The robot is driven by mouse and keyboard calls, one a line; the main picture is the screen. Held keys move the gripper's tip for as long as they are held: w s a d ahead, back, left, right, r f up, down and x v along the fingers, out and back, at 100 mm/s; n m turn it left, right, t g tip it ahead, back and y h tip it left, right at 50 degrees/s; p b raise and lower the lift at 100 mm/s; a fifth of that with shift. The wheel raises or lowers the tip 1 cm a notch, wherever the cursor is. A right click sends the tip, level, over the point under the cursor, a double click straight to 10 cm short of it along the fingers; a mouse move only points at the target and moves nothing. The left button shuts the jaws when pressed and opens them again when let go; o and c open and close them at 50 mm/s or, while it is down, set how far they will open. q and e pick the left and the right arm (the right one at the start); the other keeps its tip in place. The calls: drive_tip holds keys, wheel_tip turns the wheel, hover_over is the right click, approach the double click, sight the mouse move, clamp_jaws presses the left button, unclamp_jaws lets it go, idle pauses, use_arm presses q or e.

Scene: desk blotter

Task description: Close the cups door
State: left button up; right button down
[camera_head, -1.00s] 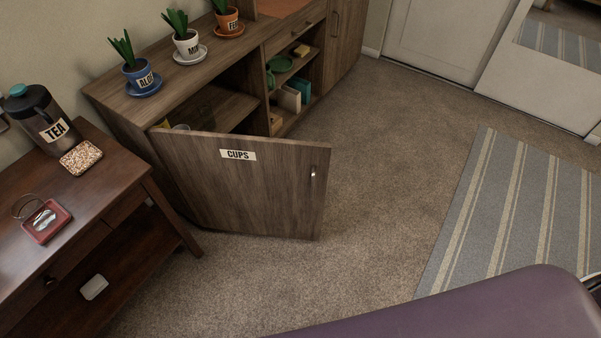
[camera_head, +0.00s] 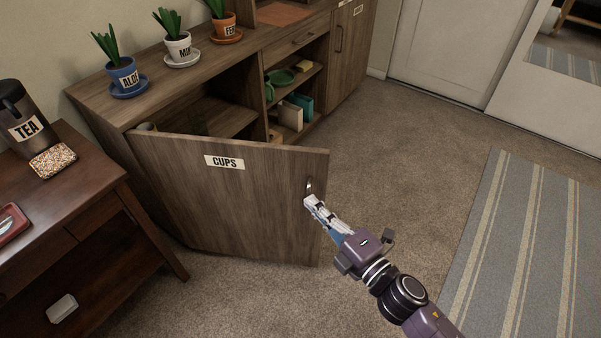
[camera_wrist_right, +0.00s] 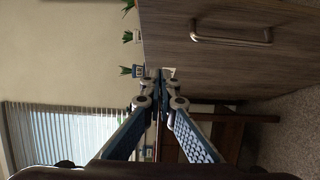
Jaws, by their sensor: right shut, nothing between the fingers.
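The cups door (camera_head: 220,200) is a brown wooden cabinet door with a CUPS label (camera_head: 224,162). It stands swung open from the left end of the long cabinet. Its metal handle (camera_head: 309,187) is near the free right edge. My right gripper (camera_head: 309,202) is shut and empty, its fingertips just below the handle in the head view. In the right wrist view the closed fingertips (camera_wrist_right: 160,76) lie beside the door (camera_wrist_right: 240,60), and the handle (camera_wrist_right: 232,40) is up and to the right of them. I cannot tell whether they touch the door. My left gripper is out of view.
The long cabinet (camera_head: 160,88) carries several potted plants on top. Its open shelves hold green dishes (camera_head: 281,77) and boxes. A dark side table (camera_head: 85,185) with a tea jug (camera_head: 25,118) stands close at left. Carpet (camera_head: 400,150) is clear right of the door.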

approach(288, 162)
drive_tip(key=w+a, duration=0.1)
drive_tip(key=a, duration=0.3)
drive_tip(key=w, duration=0.2)
drive_tip(key=shift+w+d+r, duration=0.1)
drive_tip(key=shift+w+d, duration=0.1)
drive_tip(key=shift+w, duration=0.15)
drive_tip(key=shift+w+d, duration=0.1)
drive_tip(key=shift+w, duration=0.45)
